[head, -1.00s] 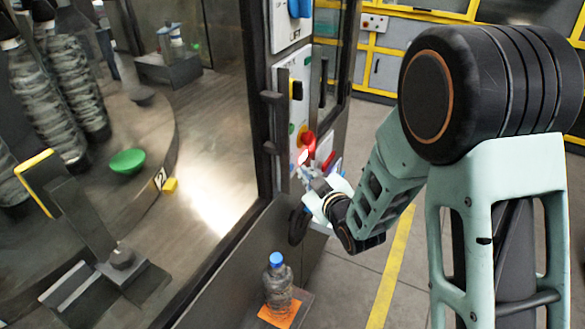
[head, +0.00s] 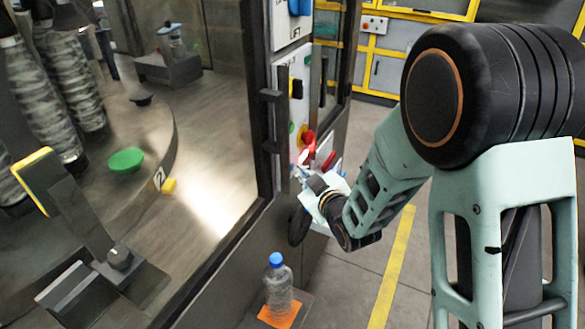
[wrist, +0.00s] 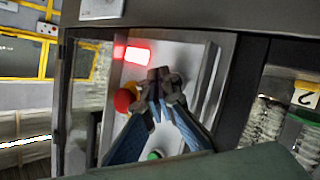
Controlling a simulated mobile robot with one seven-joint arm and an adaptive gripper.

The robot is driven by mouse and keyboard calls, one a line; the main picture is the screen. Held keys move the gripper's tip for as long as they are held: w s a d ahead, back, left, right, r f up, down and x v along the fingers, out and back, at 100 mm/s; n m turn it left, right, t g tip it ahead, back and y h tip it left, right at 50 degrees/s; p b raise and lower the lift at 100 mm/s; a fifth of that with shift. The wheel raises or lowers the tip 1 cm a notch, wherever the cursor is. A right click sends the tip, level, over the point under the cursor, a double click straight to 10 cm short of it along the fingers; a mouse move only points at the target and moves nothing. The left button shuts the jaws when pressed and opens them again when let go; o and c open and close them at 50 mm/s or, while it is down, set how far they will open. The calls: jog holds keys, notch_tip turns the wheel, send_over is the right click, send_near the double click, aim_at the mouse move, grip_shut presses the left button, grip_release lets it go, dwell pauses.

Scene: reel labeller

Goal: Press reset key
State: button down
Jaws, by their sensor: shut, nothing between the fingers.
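The control panel (head: 300,85) stands on the machine's corner post. In the wrist view, my gripper (wrist: 163,82) is shut and empty, its fingertips together in front of the panel face. I cannot tell whether they touch it. A lit red rectangular key or lamp (wrist: 133,54) shows just beyond and left of the fingertips. A red mushroom button (wrist: 125,98) is left of the fingers, and a green button (wrist: 154,155) is partly hidden below them. No reset label is readable, so I cannot tell which key is the reset. In the head view, my gripper (head: 306,176) is at the panel's lower part.
A dark door handle (head: 271,120) stands out left of the panel. A clear bottle with a blue cap (head: 277,285) stands on an orange patch below. The machine's glass (head: 215,110) fills the left. Open floor (head: 345,275) lies to the right.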

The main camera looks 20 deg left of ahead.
jog(key=shift+a+b, duration=0.3)
jog(key=shift+a, duration=0.15)
dwell(0.5)
jog(key=shift+d, duration=0.1)
jog(key=shift+s+d+b, duration=0.1)
jog(key=shift+d+b, duration=0.3)
jog(key=shift+d, duration=0.4)
jog(key=shift+s+d+b, duration=0.15)
jog(key=shift+d+b, duration=0.5)
jog(key=shift+d, duration=1.85)
